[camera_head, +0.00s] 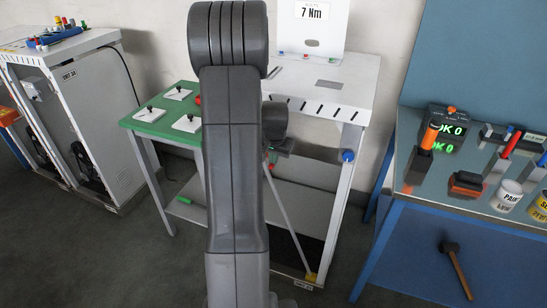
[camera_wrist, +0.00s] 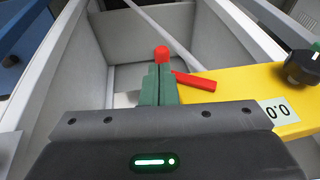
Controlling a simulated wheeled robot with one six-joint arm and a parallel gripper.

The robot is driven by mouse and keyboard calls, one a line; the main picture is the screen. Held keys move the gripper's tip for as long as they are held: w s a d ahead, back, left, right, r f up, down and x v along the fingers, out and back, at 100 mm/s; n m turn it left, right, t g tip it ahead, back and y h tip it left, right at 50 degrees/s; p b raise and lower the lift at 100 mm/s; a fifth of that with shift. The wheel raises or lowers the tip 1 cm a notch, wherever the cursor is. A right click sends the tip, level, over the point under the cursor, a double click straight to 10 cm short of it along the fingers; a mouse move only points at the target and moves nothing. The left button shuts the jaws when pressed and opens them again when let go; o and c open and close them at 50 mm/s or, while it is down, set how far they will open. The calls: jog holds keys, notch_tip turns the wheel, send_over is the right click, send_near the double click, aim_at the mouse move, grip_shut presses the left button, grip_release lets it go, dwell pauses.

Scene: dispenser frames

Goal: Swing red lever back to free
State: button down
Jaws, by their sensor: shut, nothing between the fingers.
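In the wrist view, my gripper (camera_wrist: 158,82) has its two green fingers pressed together with nothing between them. A red bar (camera_wrist: 195,81), which looks like the red lever, lies just right of the fingertips, over the edge of a yellow plate (camera_wrist: 232,92). A red knob or cap (camera_wrist: 162,54) shows just past the fingertips. I cannot tell whether it joins the bar or whether the fingers touch either part. In the head view my own arm hides most of the work area, and the lever cannot be made out.
The yellow plate bears a black knob (camera_wrist: 302,68) and a "0.0" label (camera_wrist: 279,111). Pale frame walls surround the gripper. In the head view, a white bench (camera_head: 338,85) with a "7 Nm" sign (camera_head: 312,12) stands behind my arm. A blue-legged table (camera_head: 455,205) is at right.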

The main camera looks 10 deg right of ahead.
aim_at(273, 166)
jog(key=shift+d+f+t+y+b, duration=0.1)
jog(key=shift+f+t+y+b, duration=0.45)
jog(key=shift+b, duration=0.9)
notch_tip(273, 166, down, 2)
jog(key=y+b, duration=0.1)
jog(key=b, duration=0.2)
jog(key=t+y+b, duration=0.1)
jog(key=b, duration=0.3)
jog(key=shift+f+m+t, duration=0.2)
jog(key=shift+m+t, duration=0.05)
jog(key=shift+m, duration=0.05)
jog(key=t+y+b, duration=0.1)
jog(key=b, duration=0.3)
jog(key=f+y+b, duration=0.1)
jog(key=b, duration=0.3)
jog(key=shift+w+a+f+m+t+y, duration=0.1)
jog(key=shift+a+f+m+t+y, duration=0.1)
jog(key=shift+f+m+t+y, duration=0.15)
jog(key=t+y+b, duration=0.1)
jog(key=b, duration=0.2)
jog(key=t+y+b, duration=0.1)
jog(key=b, duration=0.2)
jog(key=shift+w+a+f+m, duration=0.25)
jog(key=shift+a+f, duration=0.15)
jog(key=shift+a+r, duration=0.1)
jog(key=shift+r, duration=0.3)
